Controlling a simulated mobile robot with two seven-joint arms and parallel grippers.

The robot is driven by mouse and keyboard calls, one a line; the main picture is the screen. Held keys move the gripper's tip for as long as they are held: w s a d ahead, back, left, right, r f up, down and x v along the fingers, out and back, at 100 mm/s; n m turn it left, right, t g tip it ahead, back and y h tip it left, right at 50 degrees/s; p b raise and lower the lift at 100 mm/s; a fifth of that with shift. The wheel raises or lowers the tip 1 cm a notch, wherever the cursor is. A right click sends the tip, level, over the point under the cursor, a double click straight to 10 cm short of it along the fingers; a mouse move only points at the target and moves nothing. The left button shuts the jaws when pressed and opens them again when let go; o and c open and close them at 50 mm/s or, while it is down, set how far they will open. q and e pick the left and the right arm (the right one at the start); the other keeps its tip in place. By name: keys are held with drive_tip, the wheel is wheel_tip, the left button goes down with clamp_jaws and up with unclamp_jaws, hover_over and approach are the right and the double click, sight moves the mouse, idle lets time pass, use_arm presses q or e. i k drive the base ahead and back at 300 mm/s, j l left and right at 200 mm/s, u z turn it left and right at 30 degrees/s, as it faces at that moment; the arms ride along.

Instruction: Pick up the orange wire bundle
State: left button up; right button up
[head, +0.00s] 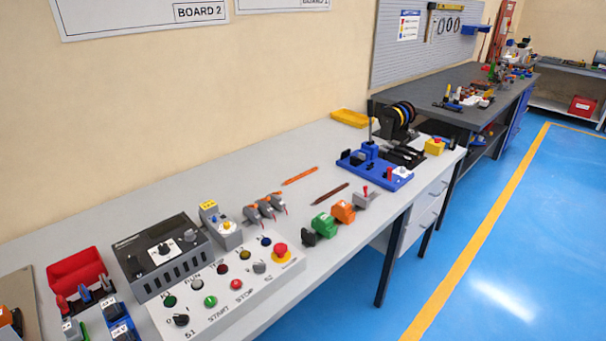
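A thin, straight orange bundle (300,176), which looks like the orange wire bundle, lies flat on the grey workbench (235,177) near the middle of the head view. A similar dark brown bundle (330,194) lies a little closer to the front edge, apart from it. Neither of my grippers is in view, and nothing touches the orange bundle.
Grey devices with orange parts (265,207) stand left of the bundle. Green (323,225) and orange (343,211) blocks stand near the front edge. A blue-based device (375,170) stands to the right, a control panel (225,287) at front left. The bench behind the bundle is clear.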

sight(297, 177)
drive_tip(key=i+l, duration=0.2)
drive_tip(key=l, duration=0.15)
drive_tip(key=i+l+u, duration=0.1)
drive_tip(key=i+l, duration=0.15)
drive_tip(key=i+l+u, duration=0.1)
drive_tip(key=l, duration=0.35)
drive_tip(key=i+l, duration=0.3)
drive_tip(key=i+l+u, duration=0.1)
drive_tip(key=l, duration=0.35)
drive_tip(key=i+l, duration=0.3)
drive_tip(key=i+l+u, duration=0.1)
drive_tip(key=l, duration=0.4)
drive_tip(key=i, duration=0.05)
